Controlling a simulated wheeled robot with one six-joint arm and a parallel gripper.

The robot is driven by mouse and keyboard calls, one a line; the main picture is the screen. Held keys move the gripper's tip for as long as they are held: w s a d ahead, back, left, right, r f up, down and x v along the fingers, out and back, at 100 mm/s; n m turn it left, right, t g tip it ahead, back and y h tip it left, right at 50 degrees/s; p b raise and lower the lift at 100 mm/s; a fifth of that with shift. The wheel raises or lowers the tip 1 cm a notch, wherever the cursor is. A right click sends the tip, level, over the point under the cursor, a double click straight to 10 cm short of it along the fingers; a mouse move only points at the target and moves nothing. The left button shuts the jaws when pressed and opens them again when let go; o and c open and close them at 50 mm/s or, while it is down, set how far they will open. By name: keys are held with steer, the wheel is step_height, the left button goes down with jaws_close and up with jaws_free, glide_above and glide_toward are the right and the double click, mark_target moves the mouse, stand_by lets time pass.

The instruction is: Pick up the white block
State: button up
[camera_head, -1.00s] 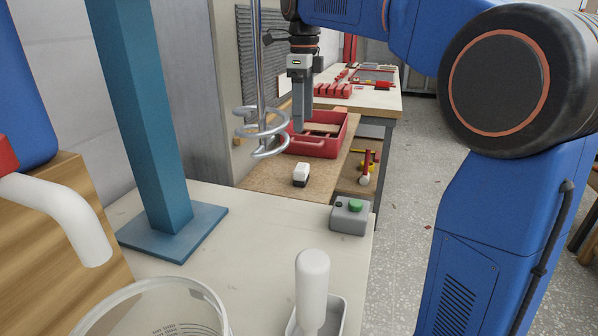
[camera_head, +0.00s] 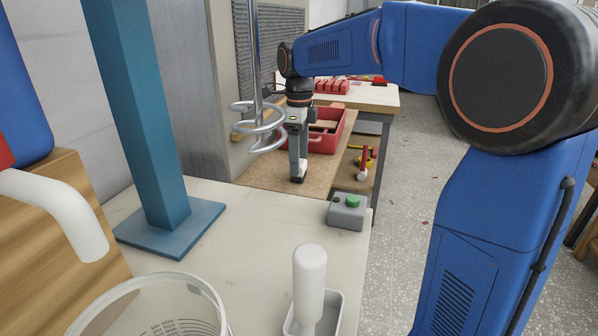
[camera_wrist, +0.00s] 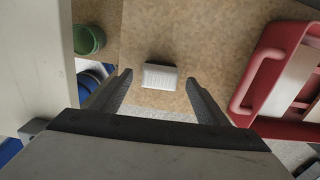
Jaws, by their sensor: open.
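The white block (camera_wrist: 160,76) lies on the brown board of a bench. In the wrist view it sits just ahead of and between the two fingertips of my gripper (camera_wrist: 158,82), with a gap on each side. In the head view my gripper (camera_head: 298,176) points down over the block's place, and the block is mostly or wholly hidden behind the fingers there. My gripper is open and holds nothing.
A red tray (camera_head: 328,141) with items inside stands just behind my gripper; its rim (camera_wrist: 262,70) shows on the right in the wrist view. A metal coil on a post (camera_head: 258,125) stands close to the left. A grey box with a green button (camera_head: 347,210) is nearer.

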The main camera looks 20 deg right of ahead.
steer(key=shift+f, duration=1.35)
steer(key=shift+c, duration=0.4)
steer(key=c, duration=1.1)
steer(key=shift+r, duration=0.15)
